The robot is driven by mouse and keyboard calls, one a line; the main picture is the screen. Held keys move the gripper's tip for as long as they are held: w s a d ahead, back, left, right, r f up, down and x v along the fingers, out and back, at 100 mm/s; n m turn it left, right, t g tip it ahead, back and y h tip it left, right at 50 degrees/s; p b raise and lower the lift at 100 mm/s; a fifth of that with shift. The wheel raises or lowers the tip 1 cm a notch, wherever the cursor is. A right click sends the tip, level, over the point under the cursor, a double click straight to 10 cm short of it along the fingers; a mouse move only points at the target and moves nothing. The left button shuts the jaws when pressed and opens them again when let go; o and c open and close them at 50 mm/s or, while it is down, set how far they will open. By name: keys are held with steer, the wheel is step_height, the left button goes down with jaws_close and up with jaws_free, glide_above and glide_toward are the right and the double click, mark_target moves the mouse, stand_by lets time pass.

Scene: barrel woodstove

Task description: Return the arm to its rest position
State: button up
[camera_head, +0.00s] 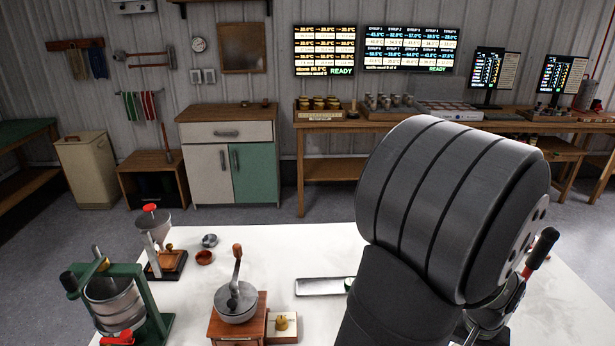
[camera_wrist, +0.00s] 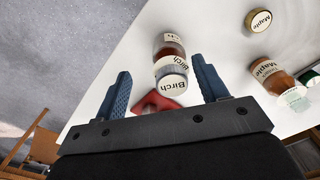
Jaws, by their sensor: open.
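My arm (camera_head: 450,210) fills the right of the head view, and its bulk hides my gripper there. In the wrist view my gripper (camera_wrist: 161,66) is open, its two blue fingers spread apart with clear gaps to things between them. A jar labelled Birch (camera_wrist: 170,48), with brown contents, shows between and beyond the fingers; I cannot tell its distance from the fingertips. A red object (camera_wrist: 157,102) lies near the gripper's base, partly hidden.
The white table (camera_head: 290,250) carries a wooden grinder (camera_head: 238,318), a green-framed press (camera_head: 115,300) and a metal tray (camera_head: 322,286). In the wrist view a Maple jar (camera_wrist: 271,76) and a Maple lid (camera_wrist: 259,21) are at right. Open tabletop lies behind the tray.

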steer(key=s+d+r, duration=0.1)
steer(key=s+r, duration=0.5)
steer(key=s, duration=0.4)
steer(key=w+d+r+n, duration=0.1)
steer(key=w+r, duration=0.1)
steer(key=w, duration=1)
steer(key=w+d+r+n, duration=0.1)
steer(key=w+d+r, duration=0.1)
steer(key=w, duration=0.9)
steer(key=w+d+r+m, duration=0.1)
steer(key=d, duration=0.4)
steer(key=w+d+r, duration=0.2)
steer(key=d, duration=0.3)
steer(key=shift+w+d+r+m, duration=0.15)
steer(key=shift+w+r+m, duration=0.15)
steer(key=shift+m, duration=0.1)
steer(key=s+a+f+n, duration=0.1)
steer(key=a+f, duration=0.1)
steer(key=a, duration=0.3)
steer(key=s+a+f, duration=0.2)
steer(key=a, duration=0.3)
steer(key=s+a+f, duration=0.1)
steer(key=s, duration=0.6)
steer(key=shift+s+a+f, duration=0.25)
steer(key=shift+s+a, duration=0.05)
steer(key=shift+a, duration=0.05)
